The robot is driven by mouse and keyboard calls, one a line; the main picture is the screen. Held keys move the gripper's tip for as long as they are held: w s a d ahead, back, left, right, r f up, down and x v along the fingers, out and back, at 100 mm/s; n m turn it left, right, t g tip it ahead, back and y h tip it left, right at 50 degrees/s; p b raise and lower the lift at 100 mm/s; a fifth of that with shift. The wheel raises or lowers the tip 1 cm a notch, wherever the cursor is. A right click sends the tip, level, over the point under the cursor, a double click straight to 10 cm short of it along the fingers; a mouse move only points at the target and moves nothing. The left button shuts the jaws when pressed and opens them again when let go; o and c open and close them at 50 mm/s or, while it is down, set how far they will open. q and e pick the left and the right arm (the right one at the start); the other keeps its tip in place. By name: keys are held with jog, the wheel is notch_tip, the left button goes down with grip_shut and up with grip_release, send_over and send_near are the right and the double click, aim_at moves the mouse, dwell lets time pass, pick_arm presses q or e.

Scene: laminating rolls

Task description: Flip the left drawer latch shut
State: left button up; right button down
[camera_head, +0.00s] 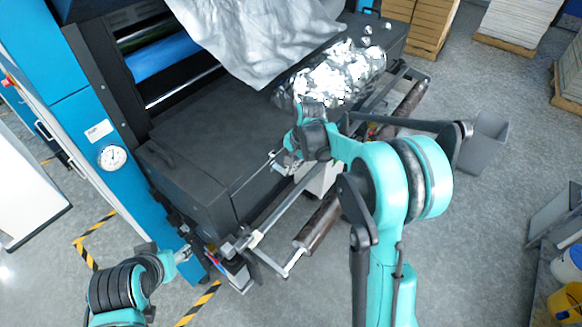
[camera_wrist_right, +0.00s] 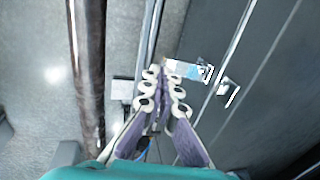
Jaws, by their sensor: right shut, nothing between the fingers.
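The dark drawer (camera_head: 205,170) sits low at the front of the blue machine. My right gripper (camera_head: 284,166) is at its front edge, fingers together and empty. In the right wrist view the closed fingertips (camera_wrist_right: 163,76) are beside a small silver and pale-blue latch piece (camera_wrist_right: 187,70); I cannot tell if they touch it. A bright metal catch (camera_wrist_right: 229,92) is on the dark drawer face just right of it, with a visible gap between. I cannot tell which of the drawer's latches this is. My left gripper (camera_head: 184,256) is near the drawer's lower left corner; its fingers are too small to read.
A dark roller (camera_head: 318,224) on a metal frame runs along the drawer front; it also shows in the wrist view (camera_wrist_right: 88,60). A crumpled foil roll (camera_head: 335,75) and silver sheet (camera_head: 250,40) lie above the drawer. Open grey floor (camera_head: 470,230) lies to the right.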

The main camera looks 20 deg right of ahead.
jog(key=shift+f, duration=0.1)
notch_tip(320, 180, down, 10)
jog(key=t+y+b, duration=0.4)
jog(key=t+b, duration=0.1)
jog(key=b, duration=0.6)
jog(key=t+y+b, duration=0.4)
jog(key=t+b, duration=0.1)
jog(key=b, duration=0.7)
jog(key=shift+w+a, duration=0.1)
jog(key=shift+w, duration=0.05)
jog(key=shift+b+x, duration=0.75)
jog(key=shift+b, duration=0.35)
jog(key=shift+f, duration=0.2)
